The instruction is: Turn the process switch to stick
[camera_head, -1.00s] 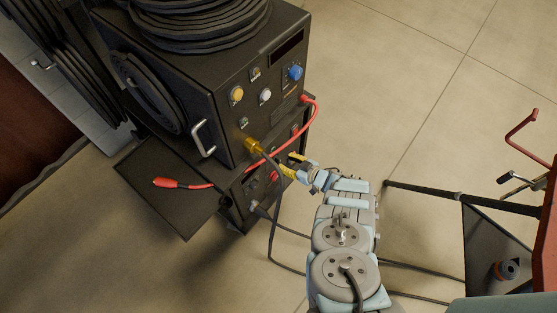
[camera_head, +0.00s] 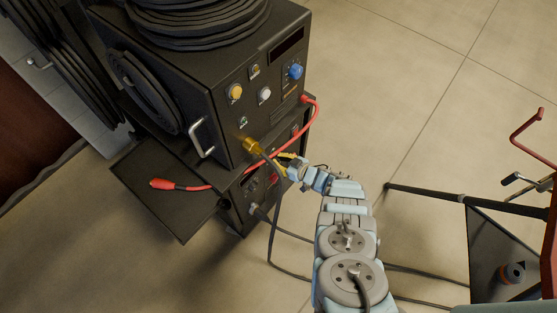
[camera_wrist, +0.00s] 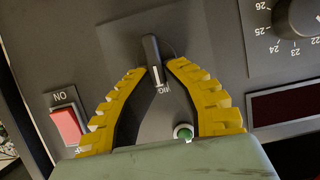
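The process switch (camera_wrist: 152,52) shows in the wrist view as a small dark lever with a pale line, on the grey machine panel. Part of a label, upside down, shows just below its near end. My gripper (camera_wrist: 159,69) has yellow ridged fingers spread on either side of the lever's near end, with a gap visible on both sides. Nothing is held. In the head view, my gripper (camera_head: 286,160) is at the front of the lower black machine, and the switch is hidden there by the gripper and cables.
In the wrist view, a red rocker switch (camera_wrist: 67,125) is at left, a green light (camera_wrist: 183,132) between the fingers, and a numbered dial (camera_wrist: 299,14) at upper right. In the head view, a red cable (camera_head: 285,145) and brass connector (camera_head: 251,145) are close to my gripper.

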